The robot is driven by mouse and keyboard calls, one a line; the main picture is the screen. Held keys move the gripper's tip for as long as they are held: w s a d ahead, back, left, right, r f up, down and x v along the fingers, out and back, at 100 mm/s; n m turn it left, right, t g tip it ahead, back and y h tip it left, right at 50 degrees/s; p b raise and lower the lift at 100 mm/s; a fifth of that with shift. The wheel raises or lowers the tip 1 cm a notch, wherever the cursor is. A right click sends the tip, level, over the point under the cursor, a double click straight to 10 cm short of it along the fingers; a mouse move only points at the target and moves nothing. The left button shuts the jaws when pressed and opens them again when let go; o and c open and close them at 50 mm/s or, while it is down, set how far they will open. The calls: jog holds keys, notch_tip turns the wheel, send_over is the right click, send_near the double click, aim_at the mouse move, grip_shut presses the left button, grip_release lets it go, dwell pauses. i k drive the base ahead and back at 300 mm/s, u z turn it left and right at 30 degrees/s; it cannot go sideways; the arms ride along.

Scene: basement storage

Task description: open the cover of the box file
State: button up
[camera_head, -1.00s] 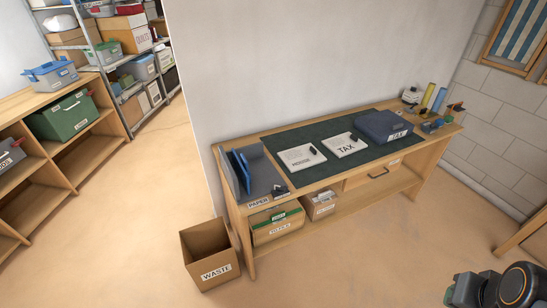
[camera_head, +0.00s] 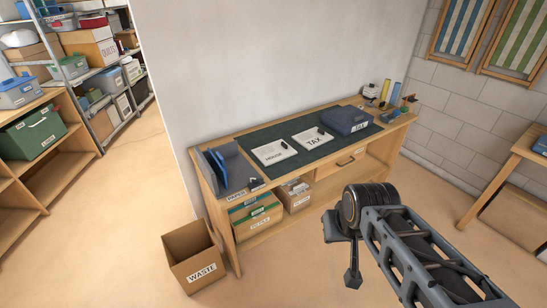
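The box file (camera_head: 346,120) is dark blue with a white TAX label on its front. It lies flat on the dark mat toward the right of the wooden desk (camera_head: 215,180), and its cover looks closed. My arm reaches into the lower right of the view, in front of the desk and well apart from the box file.
Two labelled paper pads, one marked TAX (camera_head: 312,139), lie left of the box file. A grey tray (camera_head: 232,168) stands at the desk's left end. A cardboard WASTE box (camera_head: 190,255) stands on the floor at left. Another wooden table (camera_head: 520,155) stands at right. Floor before the desk is clear.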

aim_at(348, 115)
jog(key=z, duration=0.4)
jog(key=i, duration=0.25)
jog(key=z, duration=0.8)
jog(key=i, duration=1.75)
jog(key=u, duration=0.8)
jog(key=i, duration=0.6)
jog(key=u, duration=0.6)
